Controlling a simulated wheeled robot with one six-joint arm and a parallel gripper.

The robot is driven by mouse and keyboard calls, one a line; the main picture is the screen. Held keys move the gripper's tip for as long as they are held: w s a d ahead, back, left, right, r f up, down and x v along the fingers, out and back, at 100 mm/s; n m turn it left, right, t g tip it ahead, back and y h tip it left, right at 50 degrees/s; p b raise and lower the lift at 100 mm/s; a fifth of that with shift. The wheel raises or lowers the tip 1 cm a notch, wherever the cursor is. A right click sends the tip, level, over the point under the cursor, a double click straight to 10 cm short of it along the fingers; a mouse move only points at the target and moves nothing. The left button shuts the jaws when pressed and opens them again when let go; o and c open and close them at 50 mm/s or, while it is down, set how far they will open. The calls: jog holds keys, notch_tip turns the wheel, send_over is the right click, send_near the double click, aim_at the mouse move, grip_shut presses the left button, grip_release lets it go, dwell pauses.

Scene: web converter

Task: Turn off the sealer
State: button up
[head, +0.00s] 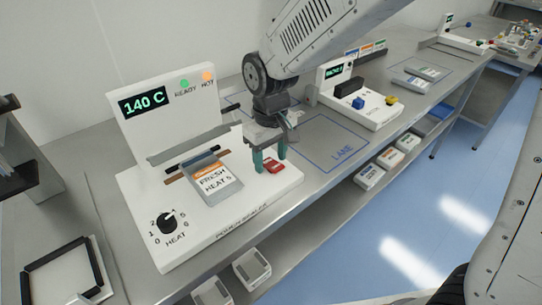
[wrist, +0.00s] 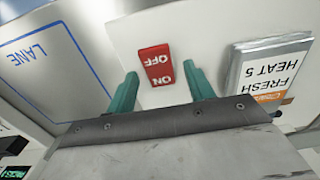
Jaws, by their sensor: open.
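The white sealer (head: 240,222) stands on the bench, with a display (head: 145,104) reading 140 C and lit READY and HOT lamps. Its red rocker switch (head: 275,166) is at the right of its base. In the wrist view the switch (wrist: 157,66) shows OFF and ON labels; which side is pressed I cannot tell. My gripper (head: 267,169) is just above the base beside the switch. Its teal fingers (wrist: 163,85) are open, one either side of the switch in the wrist view, with nothing between them. The black heat knob (head: 167,223) sits at the front left.
A pouch (head: 216,181) labelled FRESH HEAT 5 lies on the sealer, left of my gripper. A blue-outlined LANE area (head: 335,140) is clear to the right. A second white machine (head: 372,113) stands beyond it. A black-edged tray (head: 68,270) is at lower left.

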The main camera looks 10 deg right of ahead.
jog(key=shift+f, duration=0.1)
jog(key=c, duration=1)
jog(key=shift+s+d+t+y, duration=0.2)
jog(key=shift+t+y, duration=0.2)
jog(key=shift+t, duration=0.2)
jog(key=shift+s+d+t+y, duration=0.1)
jog(key=shift+s+t+y, duration=0.1)
jog(key=shift+t+y, duration=0.3)
jog(key=shift+s+t+y, duration=0.15)
jog(key=shift+t+y, duration=0.45)
jog(key=shift+t, duration=0.5)
jog(key=o, duration=1)
